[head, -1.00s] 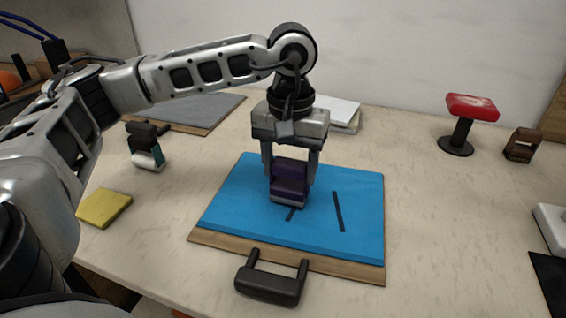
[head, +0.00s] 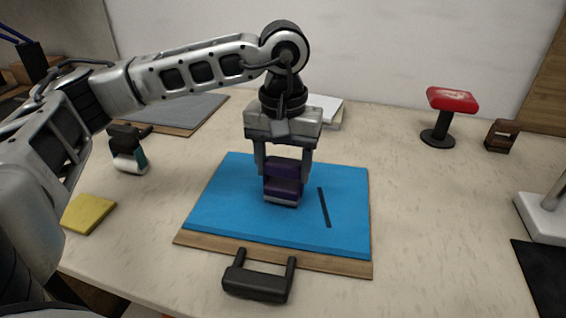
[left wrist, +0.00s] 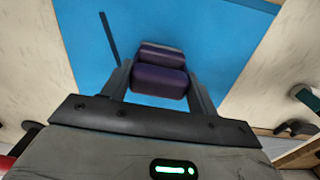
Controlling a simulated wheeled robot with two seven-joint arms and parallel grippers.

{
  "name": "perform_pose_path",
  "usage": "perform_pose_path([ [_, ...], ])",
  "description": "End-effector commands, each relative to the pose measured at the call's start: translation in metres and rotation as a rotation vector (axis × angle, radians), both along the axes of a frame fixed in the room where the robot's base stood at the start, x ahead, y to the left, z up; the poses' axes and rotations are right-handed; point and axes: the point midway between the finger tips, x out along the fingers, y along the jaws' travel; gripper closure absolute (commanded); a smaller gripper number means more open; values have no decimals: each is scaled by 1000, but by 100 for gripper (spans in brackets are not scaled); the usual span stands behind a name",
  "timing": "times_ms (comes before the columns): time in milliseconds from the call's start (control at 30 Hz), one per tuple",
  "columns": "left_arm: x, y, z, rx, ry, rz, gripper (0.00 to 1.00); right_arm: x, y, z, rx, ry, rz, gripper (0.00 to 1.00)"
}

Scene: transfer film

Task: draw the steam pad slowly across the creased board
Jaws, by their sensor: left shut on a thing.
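The steam pad (head: 283,181) is a purple block with a pale grey lower edge. My left gripper (head: 283,172) is shut on it from above and holds it upright over the middle of the board. It looks low on the surface, but contact cannot be told. The creased board (head: 225,215) has a blue top on a wooden base, with a black handle at its front. One dark straight mark (head: 324,207) shows right of the pad. In the left wrist view the pad (left wrist: 160,70) sits between the fingers, with the mark (left wrist: 109,38) to its left. My right gripper is out of view.
A yellow pad (head: 88,214) and a teal-and-black tool (head: 128,150) lie left of the board. A grey board (head: 185,112) and white stack (head: 326,110) are behind. A red-topped stand (head: 452,99) and brown block (head: 502,135) stand at right.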

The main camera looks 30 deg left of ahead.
Motion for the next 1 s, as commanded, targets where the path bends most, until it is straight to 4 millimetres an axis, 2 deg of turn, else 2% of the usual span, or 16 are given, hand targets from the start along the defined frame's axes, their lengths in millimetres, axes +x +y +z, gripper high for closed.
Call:
perform_pose_path([
  [367,1,-2,1,-1,-1,-1,73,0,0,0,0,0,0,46],
  [1000,11,-26,1,-1,-1,-1,73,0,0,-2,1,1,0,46],
])
